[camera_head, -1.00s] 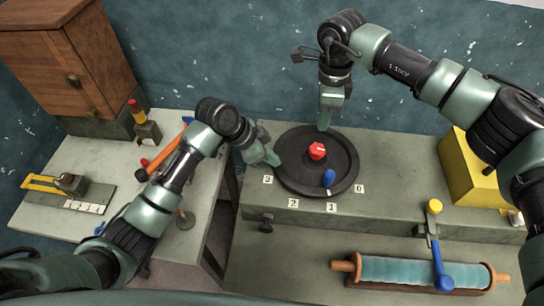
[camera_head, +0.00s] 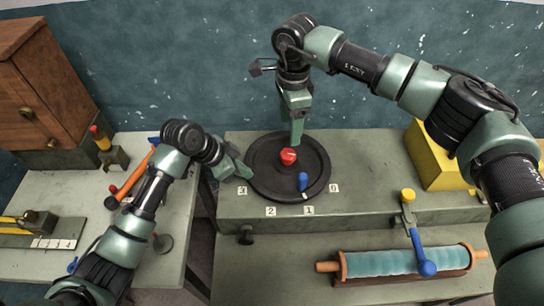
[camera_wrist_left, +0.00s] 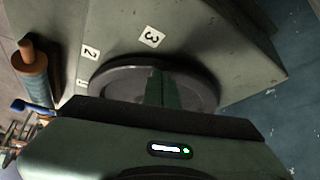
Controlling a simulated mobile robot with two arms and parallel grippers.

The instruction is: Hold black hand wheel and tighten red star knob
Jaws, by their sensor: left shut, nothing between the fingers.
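The black hand wheel (camera_head: 264,180) lies flat on the grey-green bench, with a blue handle (camera_head: 303,182) upright near its front-right rim. The red star knob (camera_head: 288,156) sits at its centre. My left gripper (camera_head: 248,174) is shut and empty at the wheel's left rim; I cannot tell whether it touches. In the left wrist view its fingers (camera_wrist_left: 163,90) overlap the wheel (camera_wrist_left: 112,80) and hide part of it; the knob is hidden there. My right gripper (camera_head: 297,140) points down just behind and above the knob, apart from it; its finger gap is not visible.
Number labels (camera_head: 271,211) lie around the wheel's front. A yellow block (camera_head: 436,155) stands at the bench's right. A teal roller (camera_head: 390,263) with a blue-handled lever (camera_head: 417,245) lies in front. A hammer (camera_head: 132,180) and wooden cabinet (camera_head: 40,95) are on the left.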

